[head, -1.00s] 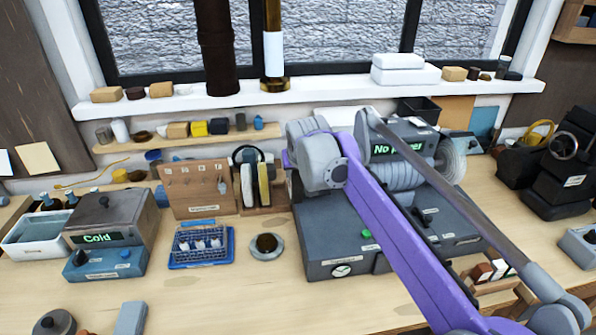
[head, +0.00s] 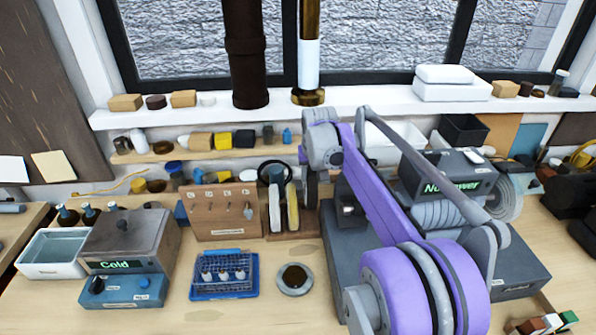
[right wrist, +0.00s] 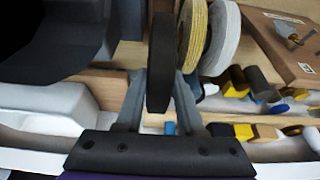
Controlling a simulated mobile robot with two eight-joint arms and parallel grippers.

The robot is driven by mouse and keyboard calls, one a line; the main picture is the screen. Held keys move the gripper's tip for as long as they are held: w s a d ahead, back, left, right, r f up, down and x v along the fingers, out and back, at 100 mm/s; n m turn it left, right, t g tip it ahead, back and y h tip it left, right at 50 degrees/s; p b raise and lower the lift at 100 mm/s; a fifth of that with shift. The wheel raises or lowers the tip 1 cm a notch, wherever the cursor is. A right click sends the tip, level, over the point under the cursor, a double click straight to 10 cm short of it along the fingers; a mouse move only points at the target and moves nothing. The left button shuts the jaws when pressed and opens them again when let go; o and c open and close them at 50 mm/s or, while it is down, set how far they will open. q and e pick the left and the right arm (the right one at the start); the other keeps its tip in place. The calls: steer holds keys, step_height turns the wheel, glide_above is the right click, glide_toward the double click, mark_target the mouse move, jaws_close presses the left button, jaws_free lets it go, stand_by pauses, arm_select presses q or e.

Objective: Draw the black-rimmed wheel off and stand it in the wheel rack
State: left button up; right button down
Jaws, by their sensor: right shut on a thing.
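The black-rimmed wheel (head: 311,187) is upright in my right gripper (head: 317,158), off the grey grinder (head: 347,250). In the right wrist view the wheel (right wrist: 160,62) is edge-on between the two fingers (right wrist: 160,90), which are shut on it. The wooden wheel rack (head: 292,237) holds a yellow wheel (head: 292,207) and a pale wheel (head: 275,207) upright. They also show in the right wrist view, yellow (right wrist: 193,38) and pale (right wrist: 220,40), parallel to the black wheel and apart from it. The black wheel is at the rack's right end; whether it touches the rack, I cannot tell. My left gripper is out of view.
A wooden tool board (head: 217,212) stands left of the rack. A blue tray with small bottles (head: 224,284) and a round dish (head: 295,279) are in front. A shelf of small blocks (head: 205,148) runs behind. My right arm covers much of the grinder.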

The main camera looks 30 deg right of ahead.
mark_target(312, 188)
steer(key=shift+s+f+b, duration=0.25)
steer(key=shift+f+b, duration=0.05)
steer(key=shift+f, duration=0.35)
steer(key=shift+f+b, duration=0.75)
steer(key=shift+f, duration=0.85)
steer(key=shift+w+f+b, duration=0.1)
steer(key=shift+f+b, duration=0.3)
steer(key=shift+f, duration=0.4)
steer(key=shift+f+b, duration=0.5)
steer(key=shift+f, duration=0.75)
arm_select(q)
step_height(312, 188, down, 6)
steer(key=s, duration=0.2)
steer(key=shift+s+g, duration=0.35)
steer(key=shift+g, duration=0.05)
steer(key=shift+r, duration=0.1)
arm_select(e)
steer(key=shift+c, duration=2.2)
jaws_free()
steer(key=shift+r, duration=0.1)
